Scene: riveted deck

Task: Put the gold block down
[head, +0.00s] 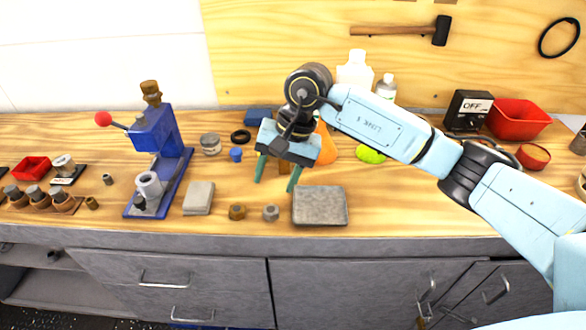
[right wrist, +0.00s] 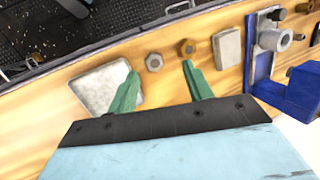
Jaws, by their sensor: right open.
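My right gripper (head: 275,185) is open above the wooden bench, its two green fingers spread and pointing down. Nothing sits between the fingertips in the right wrist view (right wrist: 160,85), only bare wood and two nuts beyond. A small brownish-gold block (head: 284,168) shows partly behind the gripper in the head view, apparently on the bench; the gripper hides much of it, and I cannot tell its exact distance from the fingers. I do not make it out in the right wrist view. My left gripper is not in view.
A grey slab (head: 320,206), a steel nut (head: 270,213) and a brass nut (head: 237,212) lie near the front edge. A blue press (head: 155,135) stands left, beside a pale block (head: 199,198). An orange cone (head: 326,145) and bottles (head: 356,70) stand behind the gripper.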

